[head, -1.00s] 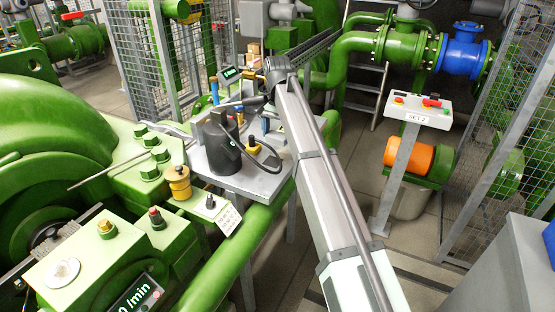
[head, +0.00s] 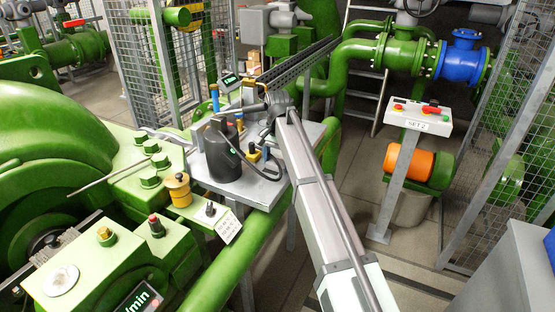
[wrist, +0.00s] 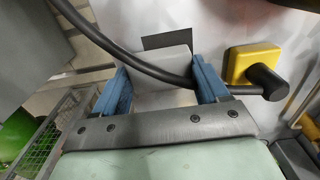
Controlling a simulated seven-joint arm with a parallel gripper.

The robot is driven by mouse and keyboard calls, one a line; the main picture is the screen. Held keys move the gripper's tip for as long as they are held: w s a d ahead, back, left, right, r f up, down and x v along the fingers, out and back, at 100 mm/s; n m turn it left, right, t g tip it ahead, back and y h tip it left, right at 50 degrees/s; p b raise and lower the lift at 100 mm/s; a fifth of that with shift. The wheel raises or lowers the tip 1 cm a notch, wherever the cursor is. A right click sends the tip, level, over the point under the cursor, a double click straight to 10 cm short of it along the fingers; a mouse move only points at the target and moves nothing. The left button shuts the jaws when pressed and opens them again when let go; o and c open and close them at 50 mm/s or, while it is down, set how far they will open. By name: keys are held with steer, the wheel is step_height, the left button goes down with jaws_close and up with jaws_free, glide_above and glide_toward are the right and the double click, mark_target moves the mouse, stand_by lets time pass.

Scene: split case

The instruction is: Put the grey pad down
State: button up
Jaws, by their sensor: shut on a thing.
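My gripper (wrist: 160,68) has two blue fingers, shut on the sides of a light grey block, the grey pad (wrist: 158,64), in the wrist view. A dark cable crosses in front of the pad and hides part of it. A dark grey square (wrist: 166,40) shows just past the pad on the pale surface. I cannot tell whether the pad touches that surface. The pad cannot be made out there.
A yellow square part (wrist: 250,64) with a black knob sits right of my gripper. A cable (head: 276,160) loops from the black device. Green machinery (head: 50,150) fills the left; a SET 2 control post (head: 400,175) stands right.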

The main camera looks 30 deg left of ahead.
mark_target(278, 162)
steer(key=o, duration=0.9)
steer(key=shift+f, duration=0.1)
steer(key=shift+o, duration=0.2)
steer(key=shift+r, duration=3.9)
